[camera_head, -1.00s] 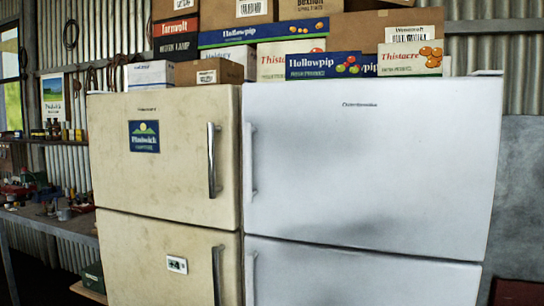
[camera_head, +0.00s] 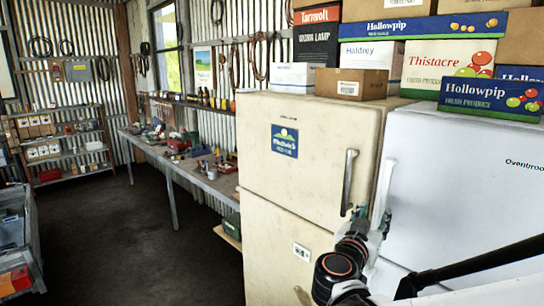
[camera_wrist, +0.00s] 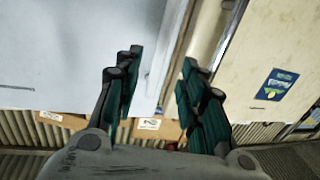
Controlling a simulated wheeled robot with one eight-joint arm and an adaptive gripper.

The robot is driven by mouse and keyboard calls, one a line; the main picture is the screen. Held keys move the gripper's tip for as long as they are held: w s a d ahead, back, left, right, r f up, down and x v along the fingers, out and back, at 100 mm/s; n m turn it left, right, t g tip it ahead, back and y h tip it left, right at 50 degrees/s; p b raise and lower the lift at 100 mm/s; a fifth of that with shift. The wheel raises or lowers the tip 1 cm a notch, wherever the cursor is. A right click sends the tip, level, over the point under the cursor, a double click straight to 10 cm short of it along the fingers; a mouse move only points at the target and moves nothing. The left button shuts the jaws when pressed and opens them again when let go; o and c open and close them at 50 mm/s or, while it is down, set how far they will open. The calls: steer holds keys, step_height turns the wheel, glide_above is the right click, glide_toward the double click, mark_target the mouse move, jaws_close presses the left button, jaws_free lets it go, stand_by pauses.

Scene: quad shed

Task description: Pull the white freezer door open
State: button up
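The white freezer (camera_head: 455,195) stands at the right in the head view, its upper door shut and its right part cut off by the frame. Its upright white handle (camera_head: 382,190) is on the door's left edge, beside the cream fridge. My gripper (camera_head: 372,222) is at the lower part of this handle. In the wrist view, which is turned over, the white door (camera_wrist: 65,50) fills the left side. My gripper (camera_wrist: 160,62) is open there, its dark fingers apart on either side of the door's handle edge. I cannot tell whether a finger touches the handle.
The cream fridge (camera_head: 305,150), with a metal handle (camera_head: 348,182), stands close on the left. Boxes (camera_head: 455,68) are stacked on top of both. A workbench (camera_head: 190,170) runs along the wall. The dark floor (camera_head: 150,240) at left is clear.

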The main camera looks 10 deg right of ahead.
mark_target(383, 194)
steer(key=x, duration=0.4)
steer(key=r+x, duration=0.1)
steer(key=x, duration=0.8)
steer(key=shift+w+r, duration=0.2)
steer(key=shift+w, duration=0.3)
jaws_close()
